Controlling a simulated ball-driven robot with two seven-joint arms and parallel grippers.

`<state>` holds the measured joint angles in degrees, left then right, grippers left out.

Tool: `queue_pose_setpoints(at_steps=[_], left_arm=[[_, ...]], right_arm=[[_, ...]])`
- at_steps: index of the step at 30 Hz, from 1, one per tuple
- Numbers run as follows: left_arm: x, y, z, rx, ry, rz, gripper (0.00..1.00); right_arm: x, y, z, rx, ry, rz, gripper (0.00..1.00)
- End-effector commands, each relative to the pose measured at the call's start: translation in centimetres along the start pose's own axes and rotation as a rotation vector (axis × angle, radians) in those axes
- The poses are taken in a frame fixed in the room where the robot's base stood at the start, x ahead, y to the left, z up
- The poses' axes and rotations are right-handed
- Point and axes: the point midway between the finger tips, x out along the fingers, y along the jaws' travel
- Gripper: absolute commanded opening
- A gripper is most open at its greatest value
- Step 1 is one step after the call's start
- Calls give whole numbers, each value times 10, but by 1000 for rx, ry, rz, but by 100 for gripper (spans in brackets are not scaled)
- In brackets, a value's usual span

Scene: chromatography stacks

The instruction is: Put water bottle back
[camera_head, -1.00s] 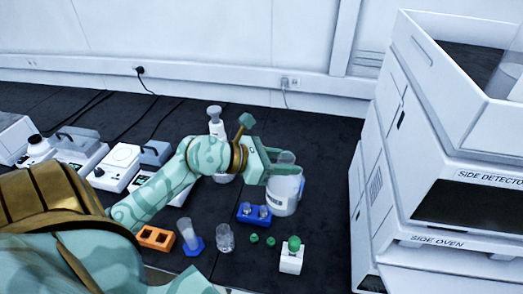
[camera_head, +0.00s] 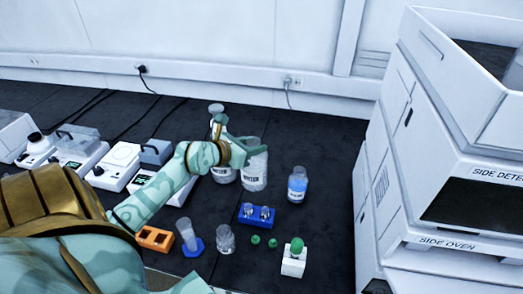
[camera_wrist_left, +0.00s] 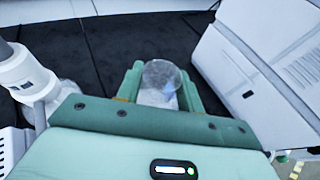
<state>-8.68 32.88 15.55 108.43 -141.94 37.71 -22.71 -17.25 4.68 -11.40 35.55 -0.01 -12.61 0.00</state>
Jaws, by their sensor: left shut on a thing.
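The water bottle (camera_head: 254,172) is a clear bottle with a white label that seems to read "WATER". It appears upright at the back of the dark bench. My left gripper (camera_head: 243,150) is shut on its upper part. In the left wrist view the bottle's round clear top (camera_wrist_left: 160,76) sits between the two green fingers of my left gripper (camera_wrist_left: 160,84). Whether its base touches the bench is not clear. My right gripper is not in view.
A dispenser-topped bottle (camera_head: 221,174) stands close on the left, partly hidden by my gripper. A blue-liquid bottle (camera_head: 298,187) stands to the right. A blue rack (camera_head: 256,216), beaker (camera_head: 225,240) and orange block (camera_head: 154,239) are in front. White stacked instruments (camera_head: 412,150) bound the right.

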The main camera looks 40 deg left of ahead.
Motion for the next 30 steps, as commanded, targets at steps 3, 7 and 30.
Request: queue_pose_setpoints(at_steps=[3, 7, 30], left_arm=[[25, 13, -4, 3, -4, 1, 0], [48, 25, -14, 2, -1, 1, 0], [108, 46, -75, 0, -1, -1, 0]], right_arm=[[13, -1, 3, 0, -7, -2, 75], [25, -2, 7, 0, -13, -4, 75], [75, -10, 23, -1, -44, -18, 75]])
